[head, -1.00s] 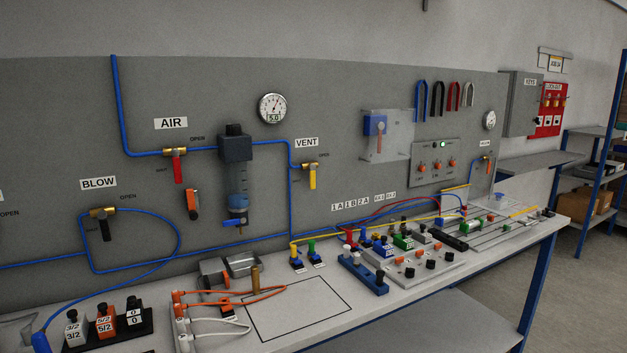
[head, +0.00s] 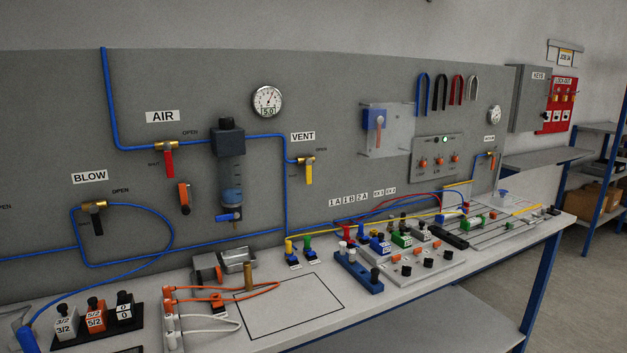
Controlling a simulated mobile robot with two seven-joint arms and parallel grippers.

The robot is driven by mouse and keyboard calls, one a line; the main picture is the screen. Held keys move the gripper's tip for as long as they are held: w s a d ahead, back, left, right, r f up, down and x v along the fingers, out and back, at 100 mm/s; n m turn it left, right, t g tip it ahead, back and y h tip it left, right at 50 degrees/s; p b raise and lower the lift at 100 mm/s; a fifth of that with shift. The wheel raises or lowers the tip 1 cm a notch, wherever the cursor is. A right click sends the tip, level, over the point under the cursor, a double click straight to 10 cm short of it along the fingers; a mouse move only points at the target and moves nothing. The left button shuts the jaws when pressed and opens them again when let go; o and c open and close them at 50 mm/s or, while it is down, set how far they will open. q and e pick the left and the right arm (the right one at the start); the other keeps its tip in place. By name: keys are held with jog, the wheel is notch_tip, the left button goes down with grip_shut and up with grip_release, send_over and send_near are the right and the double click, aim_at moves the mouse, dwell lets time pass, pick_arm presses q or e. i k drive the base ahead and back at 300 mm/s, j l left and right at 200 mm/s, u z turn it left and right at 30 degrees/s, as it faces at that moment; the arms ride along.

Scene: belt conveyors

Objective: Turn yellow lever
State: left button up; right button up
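The yellow lever (head: 309,174) hangs straight down from a brass valve (head: 303,160) on the grey wall panel. The valve sits under the VENT label (head: 303,136), with an OPEN mark to its right. A blue hose runs into the valve from the left. Neither of my grippers shows in the head view.
A red lever (head: 168,163) hangs under AIR and a black lever (head: 98,222) under BLOW. A filter unit (head: 229,175) and gauge (head: 267,101) are left of the yellow lever.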

aim_at(308, 162)
jog(key=i+l, duration=0.15)
jog(key=l, duration=0.25)
jog(key=i+l+u, duration=0.15)
jog(key=l, duration=0.3)
jog(key=i+l, duration=0.1)
jog(key=l, duration=0.3)
jog(key=i+l+u, duration=0.1)
jog(key=l, duration=0.35)
jog(key=i+l, duration=0.15)
jog(key=l, duration=0.3)
jog(key=u, duration=0.05)
